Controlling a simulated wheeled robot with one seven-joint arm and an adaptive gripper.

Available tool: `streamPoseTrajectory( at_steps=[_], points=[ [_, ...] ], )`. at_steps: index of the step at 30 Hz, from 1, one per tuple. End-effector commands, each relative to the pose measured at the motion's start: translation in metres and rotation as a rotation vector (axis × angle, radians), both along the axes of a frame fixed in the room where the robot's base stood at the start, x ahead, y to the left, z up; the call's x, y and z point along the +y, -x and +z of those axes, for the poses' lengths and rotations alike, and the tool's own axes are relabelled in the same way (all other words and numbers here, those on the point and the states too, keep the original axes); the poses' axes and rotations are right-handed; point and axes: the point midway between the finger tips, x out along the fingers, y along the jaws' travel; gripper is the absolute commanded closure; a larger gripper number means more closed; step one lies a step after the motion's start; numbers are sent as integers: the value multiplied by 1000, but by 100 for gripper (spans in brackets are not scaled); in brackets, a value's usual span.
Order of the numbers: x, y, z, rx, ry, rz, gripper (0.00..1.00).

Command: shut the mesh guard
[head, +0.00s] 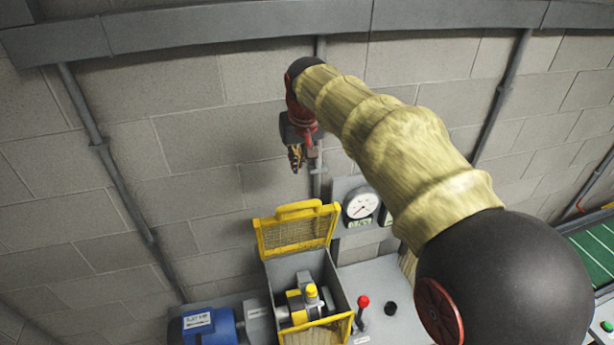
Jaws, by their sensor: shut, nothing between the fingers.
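The mesh guard (297,230) is a yellow-framed mesh lid with a handle bar on its top edge. It stands raised at the back of a grey open-topped box (284,272). Inside the box a yellow and dark machine part (309,299) is exposed. The box's front is yellow-framed mesh (318,333), cut off by the bottom of the view. My gripper (296,167) hangs above and behind the guard in the picture, close to the wall, apart from the guard. Its fingers point down and are shut with nothing between them.
A blue motor (203,326) stands left of the box. A red-knobbed lever (361,308) and a black knob (390,308) are on the grey bench to the right. A round gauge (361,204) is behind them. Conduits run down the block wall (190,150).

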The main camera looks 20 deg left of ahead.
Motion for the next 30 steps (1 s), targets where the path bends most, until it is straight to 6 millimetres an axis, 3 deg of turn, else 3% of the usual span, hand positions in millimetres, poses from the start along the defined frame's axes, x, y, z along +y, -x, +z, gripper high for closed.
streamPoseTrajectory(
  at_steps=[18, 30],
  points=[
    [22, -27, -95, 8, 7, -2, 100],
    [-3, 2, -95, 5, 5, -2, 100]
  ],
)
